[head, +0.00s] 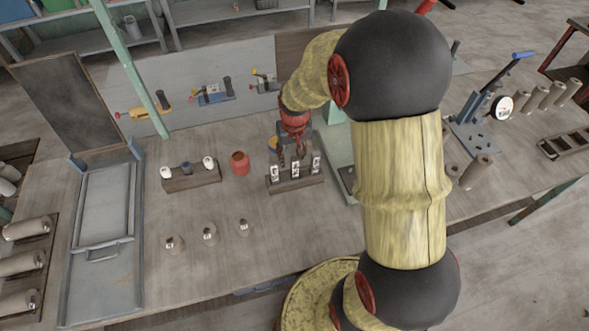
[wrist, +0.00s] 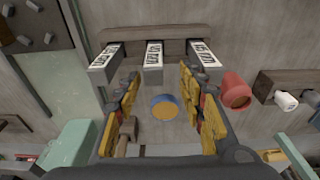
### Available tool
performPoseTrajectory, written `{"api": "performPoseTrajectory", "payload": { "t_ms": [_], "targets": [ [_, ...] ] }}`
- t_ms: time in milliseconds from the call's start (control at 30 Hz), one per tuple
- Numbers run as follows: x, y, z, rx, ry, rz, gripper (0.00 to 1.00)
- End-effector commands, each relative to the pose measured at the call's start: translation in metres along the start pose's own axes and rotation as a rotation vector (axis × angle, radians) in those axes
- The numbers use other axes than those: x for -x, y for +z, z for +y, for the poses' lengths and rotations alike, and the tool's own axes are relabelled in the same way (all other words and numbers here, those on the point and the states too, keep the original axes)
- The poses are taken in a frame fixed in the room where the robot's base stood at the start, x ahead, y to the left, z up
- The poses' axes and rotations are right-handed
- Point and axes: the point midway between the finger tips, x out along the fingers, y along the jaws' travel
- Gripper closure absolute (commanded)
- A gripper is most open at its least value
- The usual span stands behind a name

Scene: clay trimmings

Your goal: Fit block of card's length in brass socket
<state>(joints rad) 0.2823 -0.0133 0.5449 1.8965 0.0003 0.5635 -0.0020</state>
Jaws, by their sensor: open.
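A dark wooden rack (head: 297,184) holds three upright grey blocks with white printed labels: a left block (head: 277,172), a middle block (head: 295,170) and a right block (head: 316,164). The rack (wrist: 160,32) and blocks lie at the top of the wrist view; the print is too small to read surely. My gripper (head: 291,153) is open and empty, over the bench just behind the rack. In the wrist view its fingers (wrist: 159,85) stand apart, with a round brass-yellow disc with a blue rim (wrist: 165,107) below between them. I cannot tell whether that is the brass socket. I cannot identify a separate card.
A red pot (head: 239,162) and a wooden stand (head: 191,182) with white-ended pieces are left of the rack. Several small tagged weights (head: 208,234) stand in front. A grey tray (head: 103,235) lies left. A dial press (head: 475,125) is right. The front middle bench is mostly clear.

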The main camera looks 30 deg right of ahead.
Motion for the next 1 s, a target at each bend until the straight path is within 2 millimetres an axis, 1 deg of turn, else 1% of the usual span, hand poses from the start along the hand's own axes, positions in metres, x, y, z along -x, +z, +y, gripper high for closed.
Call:
{"api": "performPoseTrajectory", "payload": {
  "t_ms": [33,233,367,500,600,767,1000],
  "targets": [
    [-0.007,0.001,0.0,0.0,0.0,-0.002,0.6],
    [-0.021,0.004,0.003,0.0,0.0,-0.002,0.6],
    [-0.04,0.008,0.008,-0.001,0.0,-0.003,0.6],
    [-0.057,0.007,0.007,0.0,0.0,-0.001,0.6],
    [-0.06,0.006,0.007,0.0,0.0,0.0,0.6],
    [-0.059,0.006,0.007,0.001,0.0,0.001,0.6],
    [-0.059,0.006,0.007,0.001,0.0,0.0,0.73]
  ]
}}
